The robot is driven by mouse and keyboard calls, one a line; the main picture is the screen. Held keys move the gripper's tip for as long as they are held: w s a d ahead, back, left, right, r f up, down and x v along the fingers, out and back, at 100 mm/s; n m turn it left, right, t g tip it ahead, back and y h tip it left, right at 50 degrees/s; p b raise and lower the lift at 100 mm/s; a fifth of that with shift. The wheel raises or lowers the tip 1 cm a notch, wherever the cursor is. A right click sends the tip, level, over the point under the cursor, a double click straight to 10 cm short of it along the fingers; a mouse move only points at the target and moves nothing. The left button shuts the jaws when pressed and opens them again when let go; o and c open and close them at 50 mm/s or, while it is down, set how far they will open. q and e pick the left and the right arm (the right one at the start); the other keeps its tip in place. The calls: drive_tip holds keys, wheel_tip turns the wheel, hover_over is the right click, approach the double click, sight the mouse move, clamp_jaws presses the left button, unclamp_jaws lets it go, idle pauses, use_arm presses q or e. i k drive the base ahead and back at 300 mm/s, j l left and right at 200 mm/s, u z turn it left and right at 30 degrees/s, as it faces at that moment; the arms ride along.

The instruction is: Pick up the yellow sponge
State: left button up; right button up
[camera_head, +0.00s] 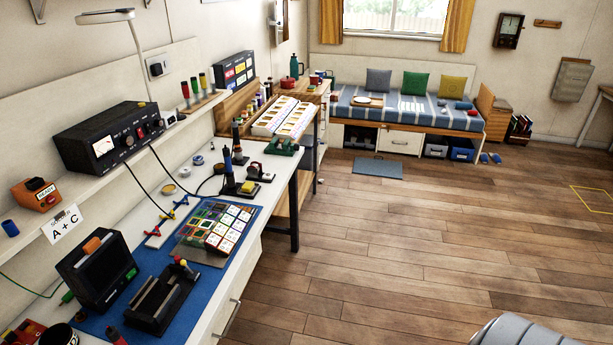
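I cannot clearly make out a yellow sponge. A small pale yellowish patch shows on the dark soldering stand (240,186) at the back part of the white workbench (284,172), but it is too small to tell what it is. Neither of my grippers is in view. A grey rounded part, probably mine, shows at the bottom right edge, far from the bench.
A blue mat (180,272) holds a black monitor-like device (97,270), a black holder (160,300) and a tray of coloured squares (217,229). A black power unit (110,135) sits on the shelf. The wooden floor (400,260) right of the bench is clear.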

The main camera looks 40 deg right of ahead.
sight(248, 186)
drive_tip(key=z, duration=0.85)
drive_tip(key=u, duration=2.3)
drive_tip(key=z, duration=1.85)
drive_tip(key=u, duration=0.25)
drive_tip(key=i+l+u, duration=0.15)
drive_tip(key=u, duration=0.15)
drive_tip(key=i+l+u, duration=0.15)
drive_tip(key=l+u, duration=0.5)
drive_tip(key=i+l, duration=0.05)
drive_tip(key=l, duration=0.05)
